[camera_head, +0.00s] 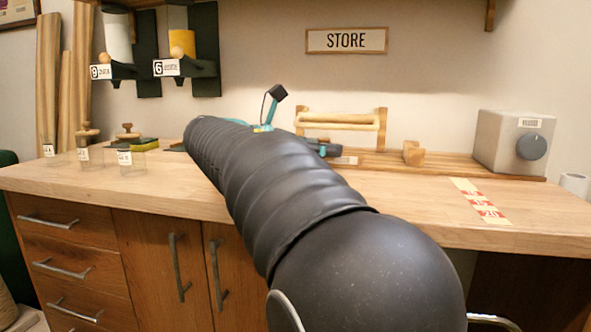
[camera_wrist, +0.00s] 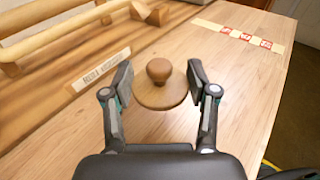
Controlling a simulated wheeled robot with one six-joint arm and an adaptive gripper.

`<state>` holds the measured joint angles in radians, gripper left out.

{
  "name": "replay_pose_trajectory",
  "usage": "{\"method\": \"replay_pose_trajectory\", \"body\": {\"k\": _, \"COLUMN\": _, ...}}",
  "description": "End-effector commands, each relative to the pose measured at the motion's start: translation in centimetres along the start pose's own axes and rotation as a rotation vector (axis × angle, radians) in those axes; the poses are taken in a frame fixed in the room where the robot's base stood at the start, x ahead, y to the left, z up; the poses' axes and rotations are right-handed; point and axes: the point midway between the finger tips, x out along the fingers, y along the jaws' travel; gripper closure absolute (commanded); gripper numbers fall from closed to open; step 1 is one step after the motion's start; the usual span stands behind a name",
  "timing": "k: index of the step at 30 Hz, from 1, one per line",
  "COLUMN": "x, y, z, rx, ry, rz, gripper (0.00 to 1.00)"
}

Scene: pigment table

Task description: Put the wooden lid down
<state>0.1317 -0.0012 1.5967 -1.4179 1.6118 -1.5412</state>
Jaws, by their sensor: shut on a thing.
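The wooden lid (camera_wrist: 160,97) is a round, light disc with a darker round knob (camera_wrist: 159,70) on top. The lid looks level, knob up, over the wooden tabletop (camera_wrist: 75,150). I cannot tell whether it touches the wood. In the head view my arm hides the lid and most of the gripper.
Several clear jars (camera_head: 131,162) stand at the left of the table. A wooden rack (camera_head: 340,121) and a grey box with a dial (camera_head: 512,140) stand at the back. A strip with red numbered marks (camera_head: 481,201) lies at the right. The front right tabletop is clear.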

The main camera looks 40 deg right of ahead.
Motion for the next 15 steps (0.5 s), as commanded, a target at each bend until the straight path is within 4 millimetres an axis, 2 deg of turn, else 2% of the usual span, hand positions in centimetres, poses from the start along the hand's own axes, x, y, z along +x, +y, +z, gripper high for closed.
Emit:
{"method": "replay_pose_trajectory", "body": {"k": 5, "x": 0.2, "y": 0.7, "z": -0.7, "rx": 0.000, "ry": 0.000, "rz": 0.003, "gripper": 0.60}}
{"method": "replay_pose_trajectory", "body": {"k": 12, "x": 0.6, "y": 0.7, "z": -3.7, "rx": -0.003, "ry": 0.000, "rz": 0.004, "gripper": 0.60}}
{"method": "replay_pose_trajectory", "body": {"k": 15, "x": 0.7, "y": 0.6, "z": -4.3, "rx": -0.001, "ry": 0.000, "rz": 0.004, "gripper": 0.60}}
